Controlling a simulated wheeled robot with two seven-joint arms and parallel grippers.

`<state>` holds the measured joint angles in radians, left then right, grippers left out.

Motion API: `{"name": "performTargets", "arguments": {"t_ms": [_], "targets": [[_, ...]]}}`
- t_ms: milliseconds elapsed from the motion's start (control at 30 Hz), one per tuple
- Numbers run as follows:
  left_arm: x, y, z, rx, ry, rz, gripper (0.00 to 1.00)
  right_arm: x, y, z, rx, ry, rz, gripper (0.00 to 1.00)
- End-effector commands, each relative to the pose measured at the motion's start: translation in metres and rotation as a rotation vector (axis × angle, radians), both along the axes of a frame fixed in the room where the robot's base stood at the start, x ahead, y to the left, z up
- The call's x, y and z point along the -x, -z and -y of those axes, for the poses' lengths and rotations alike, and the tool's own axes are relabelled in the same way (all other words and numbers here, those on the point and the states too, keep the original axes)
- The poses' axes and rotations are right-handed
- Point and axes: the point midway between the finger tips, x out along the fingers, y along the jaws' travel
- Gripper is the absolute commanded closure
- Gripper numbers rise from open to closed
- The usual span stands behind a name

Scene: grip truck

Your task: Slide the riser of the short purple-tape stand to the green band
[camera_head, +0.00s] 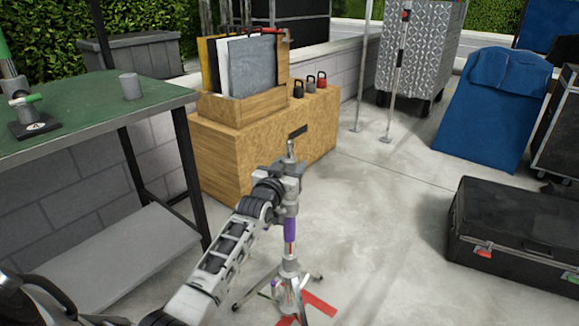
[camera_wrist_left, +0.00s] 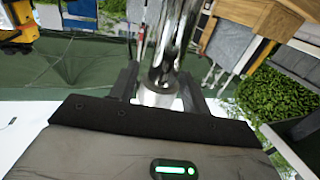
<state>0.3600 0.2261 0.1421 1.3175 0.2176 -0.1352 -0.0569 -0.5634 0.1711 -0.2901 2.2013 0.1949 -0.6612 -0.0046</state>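The short purple-tape stand stands on the paved floor in the head view, with purple tape (camera_head: 290,230) around its column and a red band (camera_head: 291,248) just below. Its chrome riser (camera_head: 291,150) rises from the top and also fills the middle of the left wrist view (camera_wrist_left: 172,45). No green band can be made out on it. My left gripper (camera_head: 284,178) is at the upper part of the stand, above the purple tape. Its fingers (camera_wrist_left: 160,92) lie on both sides of the riser and look closed on it. My right gripper is not in view.
A wooden crate (camera_head: 265,150) with boards and small weights stands behind the stand. A green-topped table (camera_head: 75,130) is at the left, a black case (camera_head: 515,225) at the right. Red tape (camera_head: 318,304) lies by the stand's feet. The floor between stand and case is clear.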

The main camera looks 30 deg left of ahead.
Motion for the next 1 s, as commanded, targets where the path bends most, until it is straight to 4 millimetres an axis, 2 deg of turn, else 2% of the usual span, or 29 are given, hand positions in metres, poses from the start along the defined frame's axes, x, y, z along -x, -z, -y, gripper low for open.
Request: {"name": "performTargets", "arguments": {"t_ms": [133,233,467,700,833,1000], "targets": [[0.004,0.001,0.001,0.001,0.000,-0.003,0.53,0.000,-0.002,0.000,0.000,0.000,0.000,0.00],[0.015,0.000,0.003,0.002,0.000,-0.004,0.53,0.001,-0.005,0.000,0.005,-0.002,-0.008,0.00],[0.067,0.000,0.012,0.000,0.000,-0.006,0.53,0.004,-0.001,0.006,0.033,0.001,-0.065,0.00],[0.121,0.000,0.023,0.001,0.000,-0.004,0.53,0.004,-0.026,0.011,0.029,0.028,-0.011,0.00],[0.141,0.000,0.026,0.001,0.000,-0.002,0.53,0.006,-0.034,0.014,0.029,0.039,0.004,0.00],[0.155,0.000,0.029,0.000,0.000,-0.001,0.53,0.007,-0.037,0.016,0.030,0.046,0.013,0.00]]}}
